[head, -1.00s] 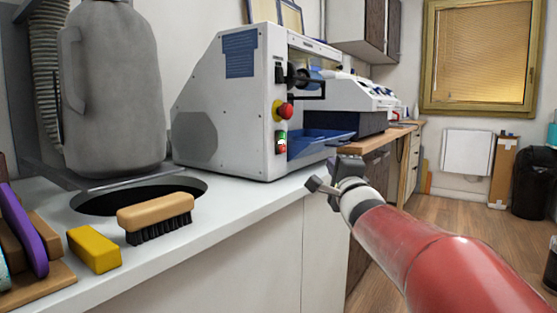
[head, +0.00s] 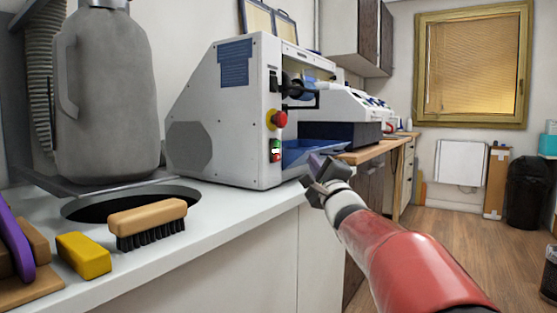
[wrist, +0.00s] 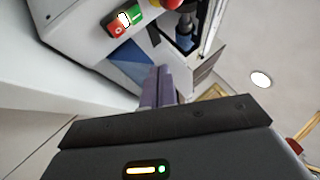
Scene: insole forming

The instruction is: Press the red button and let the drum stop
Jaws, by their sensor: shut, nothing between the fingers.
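The grey-white machine (head: 225,115) stands on the counter. Its side carries a large red mushroom button (head: 279,118) on a yellow base, partly visible at the wrist view's top edge (wrist: 165,3). Below it is a small green-and-red rocker switch (head: 275,151), which also shows in the wrist view, with its red part (wrist: 117,29) and green part. My gripper (head: 317,163) is shut and empty, right of and slightly below the switch, apart from it. Its closed fingers (wrist: 159,78) point toward the machine. The drum cannot be clearly identified; dark rotary parts (head: 300,88) show in the machine's opening.
A blue tray (head: 312,152) juts from the machine near my gripper.

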